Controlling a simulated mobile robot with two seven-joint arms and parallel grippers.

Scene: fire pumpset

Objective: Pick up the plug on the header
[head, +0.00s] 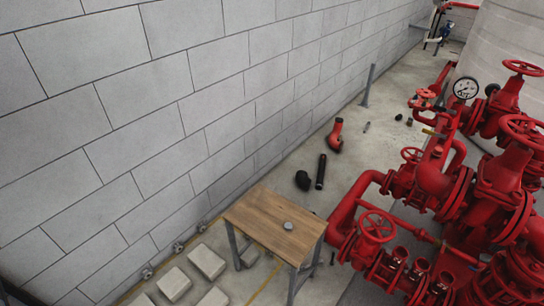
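The red header (384,268) is at the lower right, with several short upright stubs on it. One stub (421,265) shows a dark top; I cannot tell whether it is a plug or an open end. No plug on the header can be made out clearly. A small grey round piece (288,226) lies on the wooden table (255,220), left of the header; I cannot tell whether it is a plug. Neither of my grippers is in view.
Red pumpset valves with handwheels (377,226) and a pressure gauge (466,87) crowd the right. A red elbow (336,136), a black pipe (321,171) and a black fitting (303,180) lie on the floor. Pale blocks (207,261) sit left of the table, near the block wall (120,110).

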